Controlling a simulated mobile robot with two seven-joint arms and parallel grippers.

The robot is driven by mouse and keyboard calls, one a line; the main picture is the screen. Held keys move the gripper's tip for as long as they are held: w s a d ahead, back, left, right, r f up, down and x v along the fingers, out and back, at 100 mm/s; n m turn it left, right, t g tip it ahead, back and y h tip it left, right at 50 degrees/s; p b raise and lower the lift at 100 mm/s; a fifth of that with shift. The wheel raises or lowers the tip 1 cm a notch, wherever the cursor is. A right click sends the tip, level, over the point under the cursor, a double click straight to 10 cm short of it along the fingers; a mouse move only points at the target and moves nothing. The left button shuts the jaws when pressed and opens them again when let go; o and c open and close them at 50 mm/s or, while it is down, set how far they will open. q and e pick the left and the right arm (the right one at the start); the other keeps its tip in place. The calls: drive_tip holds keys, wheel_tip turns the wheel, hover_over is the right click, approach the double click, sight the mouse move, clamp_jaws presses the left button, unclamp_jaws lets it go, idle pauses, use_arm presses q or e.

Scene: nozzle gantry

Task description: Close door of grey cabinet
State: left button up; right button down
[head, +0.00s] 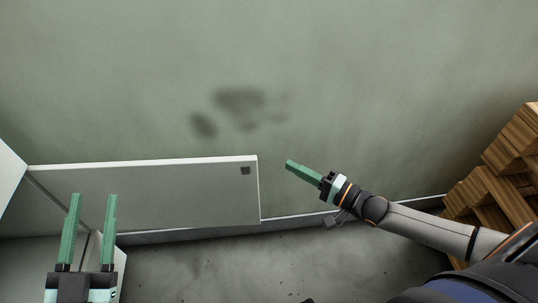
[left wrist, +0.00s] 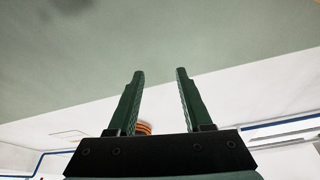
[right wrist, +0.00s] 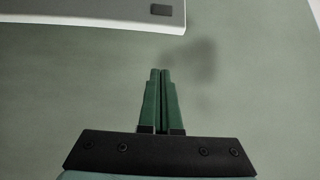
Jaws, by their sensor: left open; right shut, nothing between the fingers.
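The grey cabinet's door (head: 160,193) stands open in the head view, a flat light panel reaching right from the cabinet (head: 10,180) at the left edge. A small dark square (head: 245,171) sits near its upper right corner. The door's edge also shows at the top of the right wrist view (right wrist: 90,14). My left gripper (head: 94,198) is open and empty, in front of the door's left part in the head view. My right gripper (head: 289,163) is shut and empty, a little to the right of the door's free edge, apart from it.
A green-grey wall (head: 350,90) with dark shadows fills the back. A wooden pallet stack (head: 500,190) stands at the right. Bare grey floor (head: 230,270) shows below the door. An orange striped object (left wrist: 144,128) shows behind the fingers in the left wrist view.

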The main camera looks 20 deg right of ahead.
drive_tip(key=b+x, duration=0.3)
drive_tip(key=x, duration=0.7)
use_arm(q)
drive_tip(key=s+d+r+m+t+h, duration=0.1)
drive_tip(key=s+r+m+h, duration=0.5)
drive_tip(key=r+h, duration=0.2)
drive_tip(key=shift+s+r+t, duration=0.15)
drive_tip(key=shift+r+t, duration=0.25)
drive_tip(key=shift+r, duration=0.35)
use_arm(e)
drive_tip(key=shift+s+a, duration=0.25)
drive_tip(key=shift+s, duration=0.65)
drive_tip(key=shift+s+a, duration=0.3)
drive_tip(key=shift+s, duration=0.65)
use_arm(q)
drive_tip(key=shift+d, duration=0.1)
use_arm(e)
drive_tip(key=shift+s, duration=0.1)
